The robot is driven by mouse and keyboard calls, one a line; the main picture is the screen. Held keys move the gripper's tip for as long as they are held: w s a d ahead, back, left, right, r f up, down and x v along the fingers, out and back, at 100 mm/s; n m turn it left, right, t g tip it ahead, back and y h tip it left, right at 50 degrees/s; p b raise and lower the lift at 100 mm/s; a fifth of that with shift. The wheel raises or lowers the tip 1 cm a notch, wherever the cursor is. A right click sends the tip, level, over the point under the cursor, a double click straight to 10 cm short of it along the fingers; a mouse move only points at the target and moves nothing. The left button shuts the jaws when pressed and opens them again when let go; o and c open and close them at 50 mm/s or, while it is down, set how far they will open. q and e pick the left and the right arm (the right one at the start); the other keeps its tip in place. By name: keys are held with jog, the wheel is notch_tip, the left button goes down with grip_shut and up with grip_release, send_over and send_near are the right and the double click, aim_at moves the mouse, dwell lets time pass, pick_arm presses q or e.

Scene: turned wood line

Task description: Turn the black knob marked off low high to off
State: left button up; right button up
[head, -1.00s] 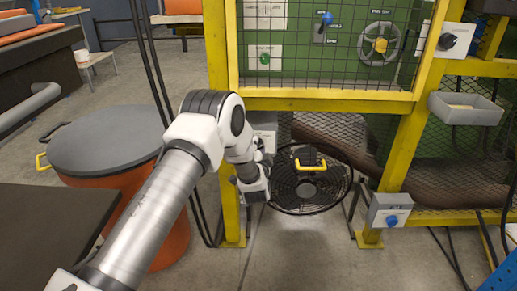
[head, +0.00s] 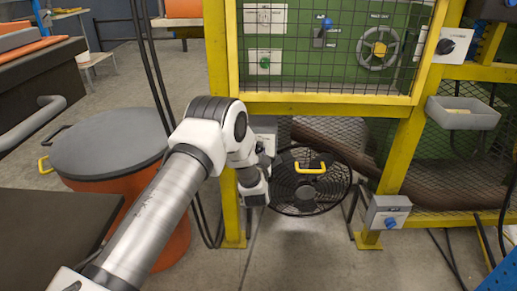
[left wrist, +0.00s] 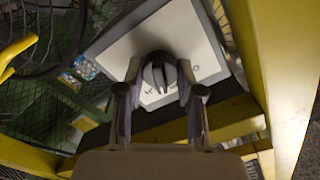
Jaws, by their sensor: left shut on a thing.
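The black knob (left wrist: 157,74) sits on a pale grey plate (left wrist: 200,52) in the left wrist view, with small dark markings beside it that are too blurred to read. My left gripper (left wrist: 160,84) has one finger on each side of the knob and is shut on it. In the head view my left gripper (head: 262,160) is at a grey box (head: 264,126) on the yellow post, left of the fan. There my own wrist hides the knob. My right gripper is not in view.
A black fan with a yellow handle (head: 311,168) stands close right of my left gripper. Another black knob (head: 445,46) is at upper right, and a blue knob (head: 390,222) is at lower right. A grey-lidded orange drum (head: 110,140) stands left of my arm.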

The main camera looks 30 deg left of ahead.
pick_arm(q)
jog(key=n, duration=0.3)
jog(key=shift+r+p, duration=0.1)
jog(key=shift+p, duration=0.25)
jog(key=n, duration=0.3)
jog(key=shift+n, duration=0.3)
jog(key=n, duration=0.3)
jog(key=shift+n+p, duration=0.3)
jog(key=shift+n, duration=1.7)
jog(key=o, duration=1.1)
jog(key=shift+o, duration=0.2)
jog(key=shift+s, duration=0.1)
